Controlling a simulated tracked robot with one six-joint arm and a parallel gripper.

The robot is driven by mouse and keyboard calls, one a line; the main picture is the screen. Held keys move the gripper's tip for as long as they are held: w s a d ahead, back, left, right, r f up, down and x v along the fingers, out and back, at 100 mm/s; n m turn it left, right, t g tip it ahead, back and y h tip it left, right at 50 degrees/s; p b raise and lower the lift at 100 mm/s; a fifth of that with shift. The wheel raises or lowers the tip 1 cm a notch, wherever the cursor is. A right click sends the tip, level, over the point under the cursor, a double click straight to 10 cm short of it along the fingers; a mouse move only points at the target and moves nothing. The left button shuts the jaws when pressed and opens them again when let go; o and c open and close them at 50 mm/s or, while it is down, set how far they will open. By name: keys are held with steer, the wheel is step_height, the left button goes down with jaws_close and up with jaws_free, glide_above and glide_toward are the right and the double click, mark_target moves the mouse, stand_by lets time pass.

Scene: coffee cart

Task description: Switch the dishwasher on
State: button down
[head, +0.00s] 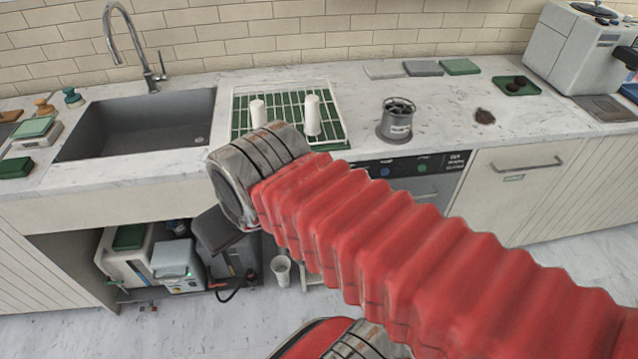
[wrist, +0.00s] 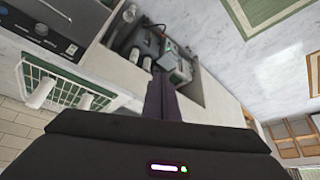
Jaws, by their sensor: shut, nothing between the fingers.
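The dishwasher sits under the counter, right of the open bay; my red arm covers much of its front. Its dark control panel (head: 408,166) shows small round controls, one bluish and one green, with a grey door below. In the wrist view the panel (wrist: 50,36) is at the top left, with round knobs beside a metal handle. My gripper (wrist: 161,76) is shut and empty, its dark fingers pointing toward the bay under the sink, apart from the panel. I cannot tell whether the dishwasher is on.
The sink (head: 130,125) is at left. Machines (head: 178,266) and a white bin (head: 281,270) are under the counter.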

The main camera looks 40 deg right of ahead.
steer(key=w+d+r+n+t+h, duration=0.1)
steer(key=w+d+h, duration=0.1)
steer(key=w+d, duration=0.5)
steer(key=w+d+n+t+h, duration=0.1)
steer(key=w+d+h, duration=0.15)
steer(key=d, duration=0.85)
steer(key=w+d+r+n+t+h, duration=0.15)
steer(key=w+d, duration=0.25)
steer(key=d, duration=0.5)
steer(key=d+f+n+y, duration=0.2)
steer(key=d+f+n, duration=0.25)
steer(key=f, duration=0.45)
steer(key=s+f+n+g+y, duration=0.2)
steer(key=s+f+y, duration=0.2)
steer(key=f, duration=0.5)
steer(key=s, duration=0.2)
steer(key=shift+s+a+f, duration=0.2)
steer(key=shift+s+f, duration=0.1)
steer(key=shift+f, duration=0.1)
